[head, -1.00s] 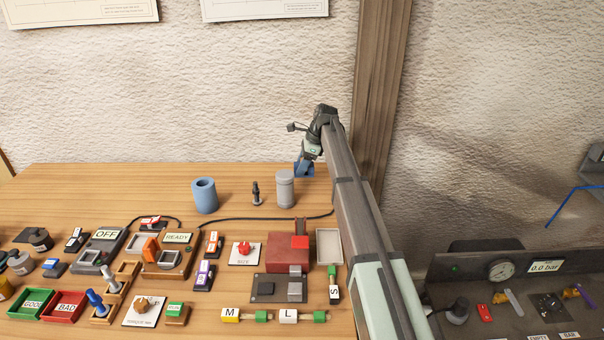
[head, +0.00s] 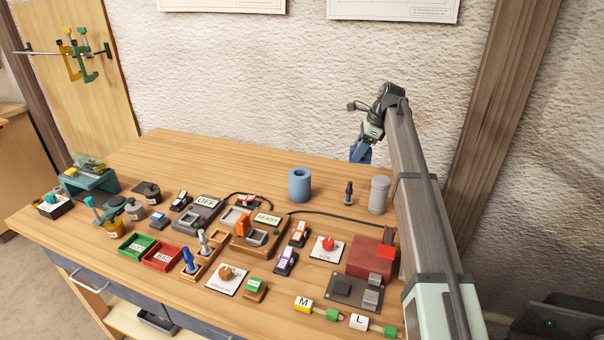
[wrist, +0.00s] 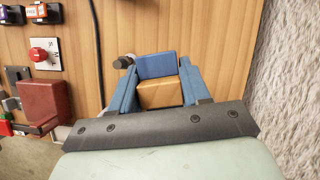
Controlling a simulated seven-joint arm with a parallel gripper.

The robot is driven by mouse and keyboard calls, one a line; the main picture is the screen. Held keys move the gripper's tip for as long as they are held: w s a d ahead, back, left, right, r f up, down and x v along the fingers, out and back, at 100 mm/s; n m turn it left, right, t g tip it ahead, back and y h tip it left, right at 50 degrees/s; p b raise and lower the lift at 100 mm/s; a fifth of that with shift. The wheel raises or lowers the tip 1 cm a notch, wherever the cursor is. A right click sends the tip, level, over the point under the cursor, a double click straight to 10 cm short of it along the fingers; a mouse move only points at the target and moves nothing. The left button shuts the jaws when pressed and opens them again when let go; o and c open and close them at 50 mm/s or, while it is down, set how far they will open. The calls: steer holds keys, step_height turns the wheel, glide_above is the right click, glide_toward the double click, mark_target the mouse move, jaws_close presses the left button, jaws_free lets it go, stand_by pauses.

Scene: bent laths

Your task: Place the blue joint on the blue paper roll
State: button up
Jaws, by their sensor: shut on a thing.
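The blue paper roll (head: 300,187) stands upright near the back of the wooden table in the head view, its open top showing. My gripper (head: 360,153) is above the back of the table, right of the roll and apart from it. In the wrist view, my gripper (wrist: 157,85) has blue fingers on both sides of a piece with a blue block face (wrist: 157,66) and a tan part (wrist: 160,94). I take this piece for the blue joint, held in the jaws. In the head view the held piece is small and hard to tell from the blue fingers.
A dark post (head: 349,192) and a grey cylinder (head: 379,195) stand right of the roll. A black cable (head: 325,213) runs in front of them. Red and green trays, switches and labelled blocks crowd the front. The table's back left is clear.

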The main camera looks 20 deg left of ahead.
steer(key=s+a+r+n, duration=0.1)
steer(key=s+a+r, duration=0.15)
steer(key=a, duration=0.35)
steer(key=s+a+r+n, duration=0.1)
steer(key=s+a+r, duration=0.1)
steer(key=s+a, duration=0.35)
step_height(320, 180, up, 3)
glide_above(293, 171)
steer(key=d, duration=0.2)
steer(key=shift+a+f+m+t, duration=0.15)
steer(key=shift+f+m, duration=0.6)
steer(key=shift+f, duration=0.9)
steer(key=shift+d+f+m+t, duration=0.15)
steer(key=shift+f+m, duration=0.65)
steer(key=shift+f, duration=0.85)
steer(key=shift+a+f+m+t, duration=0.15)
steer(key=shift+f+m, duration=0.6)
steer(key=shift+f, duration=0.9)
steer(key=shift+f, duration=0.1)
steer(key=o, duration=1.1)
steer(key=v, duration=1.2)
steer(key=shift+s, duration=0.1)
